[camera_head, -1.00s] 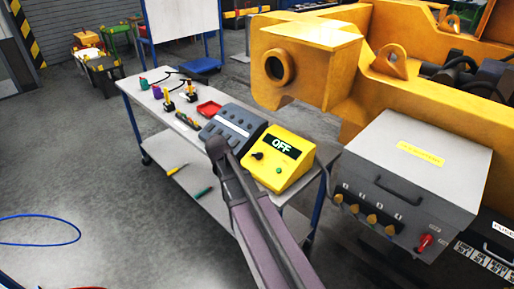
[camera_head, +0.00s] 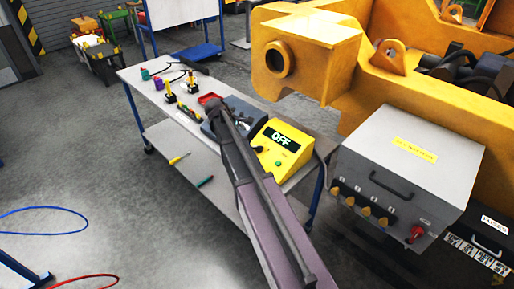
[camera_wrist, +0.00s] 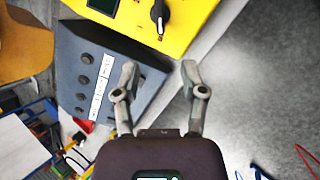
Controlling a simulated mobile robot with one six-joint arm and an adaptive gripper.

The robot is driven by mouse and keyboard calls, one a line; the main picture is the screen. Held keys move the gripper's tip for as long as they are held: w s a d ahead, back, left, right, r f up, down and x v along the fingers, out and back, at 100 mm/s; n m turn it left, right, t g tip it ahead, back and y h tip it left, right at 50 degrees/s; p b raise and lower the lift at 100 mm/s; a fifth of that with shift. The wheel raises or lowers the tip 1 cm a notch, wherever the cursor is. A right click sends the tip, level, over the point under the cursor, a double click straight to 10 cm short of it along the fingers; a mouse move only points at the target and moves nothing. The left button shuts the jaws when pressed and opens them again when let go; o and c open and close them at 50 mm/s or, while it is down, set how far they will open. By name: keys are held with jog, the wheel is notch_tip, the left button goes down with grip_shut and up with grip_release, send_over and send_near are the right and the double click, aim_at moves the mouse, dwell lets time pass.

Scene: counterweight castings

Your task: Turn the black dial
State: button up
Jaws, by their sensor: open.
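The black dial (camera_head: 258,149) is on the front of a yellow box (camera_head: 292,160) whose display reads OFF. The box stands on the workbench, and my arm passes just left of the dial in the head view. In the wrist view the black dial (camera_wrist: 158,14) is at the top edge, with a light pointer mark, partly cut off. My gripper (camera_wrist: 160,70) is open and empty, its two fingers apart and pointing toward the dial. The fingertips are below the dial in the picture, not touching it. In the head view my arm hides the gripper.
A grey-blue box with several knobs (camera_wrist: 70,75) stands beside the yellow box, close to the left finger. A large grey cabinet (camera_head: 408,160) stands to the right. Open floor lies left of the bench.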

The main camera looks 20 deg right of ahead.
aim_at(256, 147)
jog(key=shift+b+x, duration=5.65)
jog(key=shift+x, duration=1.25)
jog(key=shift+a, duration=0.1)
grip_shut()
